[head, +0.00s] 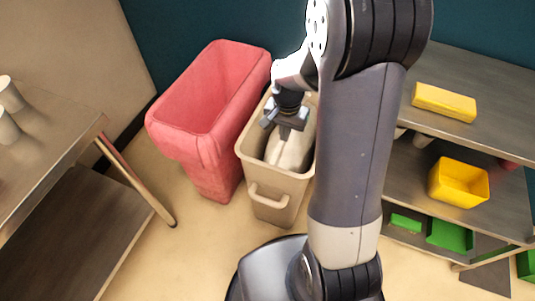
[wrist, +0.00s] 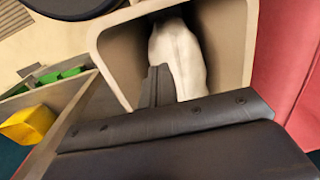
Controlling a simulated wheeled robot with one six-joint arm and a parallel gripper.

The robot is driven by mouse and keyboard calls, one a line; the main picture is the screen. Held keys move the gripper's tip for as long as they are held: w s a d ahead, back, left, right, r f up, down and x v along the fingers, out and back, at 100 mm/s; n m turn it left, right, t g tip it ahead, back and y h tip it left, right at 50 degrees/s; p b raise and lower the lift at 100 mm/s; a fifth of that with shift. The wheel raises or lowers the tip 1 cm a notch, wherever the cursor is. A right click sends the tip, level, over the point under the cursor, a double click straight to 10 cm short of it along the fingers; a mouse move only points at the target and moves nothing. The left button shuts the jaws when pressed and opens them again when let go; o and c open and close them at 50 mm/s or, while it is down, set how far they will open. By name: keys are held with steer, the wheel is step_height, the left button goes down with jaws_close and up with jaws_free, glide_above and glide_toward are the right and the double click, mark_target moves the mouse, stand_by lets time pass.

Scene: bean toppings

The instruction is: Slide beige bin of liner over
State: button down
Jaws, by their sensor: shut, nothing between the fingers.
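The beige bin (head: 275,200) stands on the floor right of a red bin, with a handle on its front wall. Its rim (wrist: 245,40) also shows in the wrist view. A pale, whitish liner or bag-like thing (wrist: 178,55) lies inside it, and it shows in the head view too (head: 290,152). My gripper (head: 285,130) points down at the bin's opening. Its dark fingers (wrist: 158,85) are shut together and reach in over the opening, beside the pale thing. Nothing shows held between them. My arm hides the bin's right side in the head view.
A red bin (head: 205,115) stands close on the left of the beige bin. A shelf unit (head: 480,75) with yellow and green containers is at the right. A table (head: 45,150) with pale cups stands at the left. Floor is open in front.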

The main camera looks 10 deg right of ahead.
steer(key=s+a+f+b, duration=0.2)
steer(key=s+f, duration=0.1)
steer(key=f, duration=0.7)
steer(key=shift+a+b, duration=0.2)
steer(key=shift+b, duration=0.15)
steer(key=shift+s, duration=0.15)
